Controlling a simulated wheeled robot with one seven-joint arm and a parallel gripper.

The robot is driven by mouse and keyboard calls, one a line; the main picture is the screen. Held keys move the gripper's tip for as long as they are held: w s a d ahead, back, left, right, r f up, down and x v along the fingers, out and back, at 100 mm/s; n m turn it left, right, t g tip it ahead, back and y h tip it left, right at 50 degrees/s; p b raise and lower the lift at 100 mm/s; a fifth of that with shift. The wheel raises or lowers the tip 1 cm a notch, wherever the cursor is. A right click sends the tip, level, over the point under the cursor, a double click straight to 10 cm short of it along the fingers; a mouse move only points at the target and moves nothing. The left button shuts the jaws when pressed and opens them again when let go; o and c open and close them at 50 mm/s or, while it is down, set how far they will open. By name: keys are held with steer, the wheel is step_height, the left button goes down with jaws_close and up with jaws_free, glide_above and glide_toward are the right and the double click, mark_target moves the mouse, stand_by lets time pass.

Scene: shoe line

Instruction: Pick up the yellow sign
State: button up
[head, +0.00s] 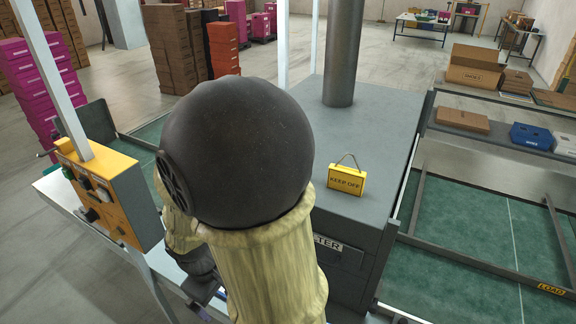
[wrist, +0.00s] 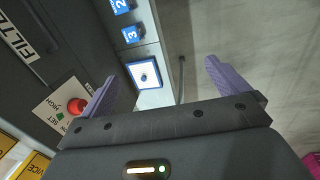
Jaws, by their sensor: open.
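The yellow sign (head: 346,180) reads "KEEP OFF" and has a thin hanging loop above it. In the head view it stands on the flat top of a grey machine, right of my arm. In the wrist view I do not see this sign. My gripper (wrist: 160,90) shows in the wrist view with its two purple fingers spread wide and nothing between them. It is low beside the machine's front, away from the sign. In the head view my arm hides much of the machine's left side, and the fingers are hard to make out.
A grey column (head: 342,55) rises from the machine top behind the sign. A yellow control box (head: 108,195) stands at left. A green conveyor (head: 480,225) runs at right, with boxes on a shelf behind. The wrist view shows a red button (wrist: 76,105) and blue numbered labels (wrist: 131,35).

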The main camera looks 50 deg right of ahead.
steer(key=d+r+n+g+h, duration=0.25)
steer(key=d+n+h, duration=0.55)
steer(key=d, duration=0.5)
steer(key=w+d+r+n+t+h, duration=0.6)
steer(key=w+r+n+h, duration=0.1)
steer(key=w+r+n, duration=0.1)
steer(key=shift+w+r+n+h, duration=0.2)
steer(key=shift+w+n+h, duration=0.2)
steer(key=shift+w+n, duration=0.5)
steer(key=shift+d+p, duration=0.2)
steer(key=shift+p, duration=0.1)
steer(key=p+x, duration=0.4)
steer(key=x, duration=0.7)
steer(key=shift+w+d+r, duration=0.1)
steer(key=shift+d, duration=0.25)
steer(key=shift+w+d, duration=0.1)
steer(key=shift+d, duration=0.15)
